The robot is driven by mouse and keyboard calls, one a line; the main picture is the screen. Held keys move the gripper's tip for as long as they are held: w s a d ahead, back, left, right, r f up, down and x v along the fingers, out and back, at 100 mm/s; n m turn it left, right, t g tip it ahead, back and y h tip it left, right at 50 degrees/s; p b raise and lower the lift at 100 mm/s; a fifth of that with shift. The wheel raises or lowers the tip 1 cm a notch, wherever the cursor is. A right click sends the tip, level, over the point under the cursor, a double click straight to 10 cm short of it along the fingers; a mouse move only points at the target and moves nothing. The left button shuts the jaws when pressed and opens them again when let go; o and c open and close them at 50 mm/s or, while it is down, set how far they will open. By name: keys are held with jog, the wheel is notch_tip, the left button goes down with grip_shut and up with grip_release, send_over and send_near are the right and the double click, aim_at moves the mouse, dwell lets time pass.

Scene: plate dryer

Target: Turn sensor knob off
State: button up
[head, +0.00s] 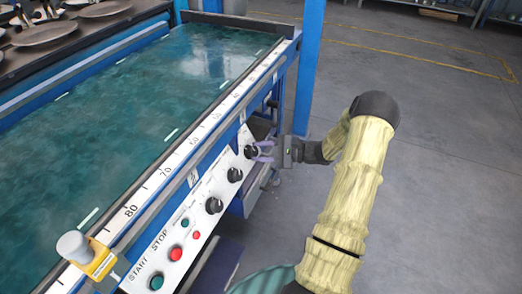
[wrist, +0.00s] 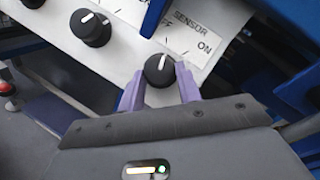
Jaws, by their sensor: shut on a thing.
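The sensor knob (wrist: 158,68) is black and round with a white pointer line, on a white control panel (wrist: 125,45). In the wrist view its pointer aims up and slightly right, closer to the partly hidden OFF label (wrist: 166,27) than to the ON label (wrist: 205,48). My gripper (wrist: 161,78) is shut on the knob, with one purple finger on each side of it. In the head view, the same knob (head: 249,152) is the farthest on the panel, and my gripper (head: 261,151) reaches it from the right.
Two other black knobs (head: 234,175) (head: 214,205) sit nearer along the panel, with red and green buttons (head: 176,253) below. A blue post (head: 307,65) stands just beyond my gripper. Open grey floor (head: 440,180) lies to the right.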

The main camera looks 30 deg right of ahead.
jog(key=shift+w+d+r+n+g+p, duration=0.1)
jog(key=shift+n+g+p, duration=0.15)
jog(key=shift+n+g, duration=0.45)
jog(key=shift+d+n+g+p, duration=0.1)
jog(key=shift+n+g+p, duration=0.2)
jog(key=shift+n, duration=0.8)
jog(key=shift+a, duration=0.1)
jog(key=o, duration=1)
jog(key=shift+c, duration=0.2)
jog(key=p+v, duration=0.3)
jog(key=v, duration=1.4)
jog(key=shift+d, duration=0.25)
jog(key=shift+a, duration=0.1)
